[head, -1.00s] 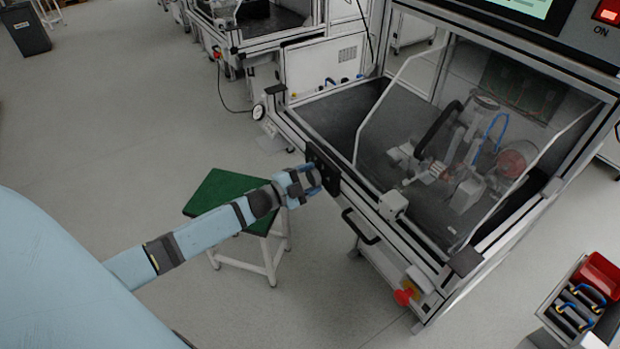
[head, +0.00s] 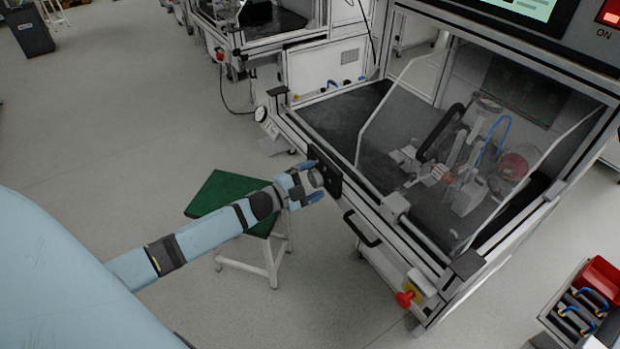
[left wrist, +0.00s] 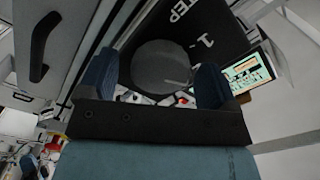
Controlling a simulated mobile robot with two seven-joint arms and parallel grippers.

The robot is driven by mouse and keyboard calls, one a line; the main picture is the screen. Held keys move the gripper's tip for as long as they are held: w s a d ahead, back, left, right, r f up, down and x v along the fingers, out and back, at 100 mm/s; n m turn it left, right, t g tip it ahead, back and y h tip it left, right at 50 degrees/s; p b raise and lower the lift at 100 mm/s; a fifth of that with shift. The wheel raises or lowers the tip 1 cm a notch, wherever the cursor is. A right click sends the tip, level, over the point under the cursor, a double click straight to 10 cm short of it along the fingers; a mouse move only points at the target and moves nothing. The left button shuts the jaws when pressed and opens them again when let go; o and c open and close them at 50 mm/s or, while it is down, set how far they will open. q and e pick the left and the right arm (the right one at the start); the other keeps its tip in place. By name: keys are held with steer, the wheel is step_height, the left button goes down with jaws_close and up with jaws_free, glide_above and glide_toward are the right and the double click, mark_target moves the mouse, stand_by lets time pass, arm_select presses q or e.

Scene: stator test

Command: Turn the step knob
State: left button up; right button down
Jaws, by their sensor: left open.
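The step knob (left wrist: 160,65) is a dark round knob on a black panel (left wrist: 200,22) marked "STEP" and "1" in the left wrist view. In the head view this black panel (head: 328,173) sits on the front rail of the test machine. My left gripper (head: 311,181) is in front of the panel with its blue fingers spread apart. In the left wrist view the knob lies between the two fingers of the left gripper (left wrist: 154,78), with gaps on both sides. The knob is mostly hidden by the gripper in the head view. My right gripper is not in view.
The machine's clear guard (head: 395,130) stands behind the rail. A black handle (head: 362,229) and a red emergency button (head: 404,299) are on its front. A green-topped stool (head: 215,193) stands below my left arm. A red bin (head: 600,274) is at lower right.

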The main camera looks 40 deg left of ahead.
arm_select(q)
steer(key=v, duration=1.4)
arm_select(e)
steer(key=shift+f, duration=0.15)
arm_select(q)
steer(key=shift+w, duration=0.15)
steer(key=s+d+f+n+g+y, duration=0.1)
steer(key=s+d+f+n+g, duration=0.15)
steer(key=s+d+n, duration=0.4)
steer(key=s+d+f+n+g+y, duration=0.1)
steer(key=s+d+f+n+g, duration=0.15)
steer(key=d, duration=0.65)
steer(key=s+d+f+n+g+y, duration=0.1)
steer(key=s+d+f+n, duration=0.4)
steer(key=d, duration=0.3)
step_height(320, 180, up, 14)
steer(key=a+p, duration=0.1)
steer(key=p, duration=1.3)
steer(key=shift+s+a+m+y, duration=0.3)
steer(key=shift+s+m, duration=0.1)
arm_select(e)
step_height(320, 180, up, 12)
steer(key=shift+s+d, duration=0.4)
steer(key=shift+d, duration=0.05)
arm_select(q)
steer(key=shift+f, duration=0.1)
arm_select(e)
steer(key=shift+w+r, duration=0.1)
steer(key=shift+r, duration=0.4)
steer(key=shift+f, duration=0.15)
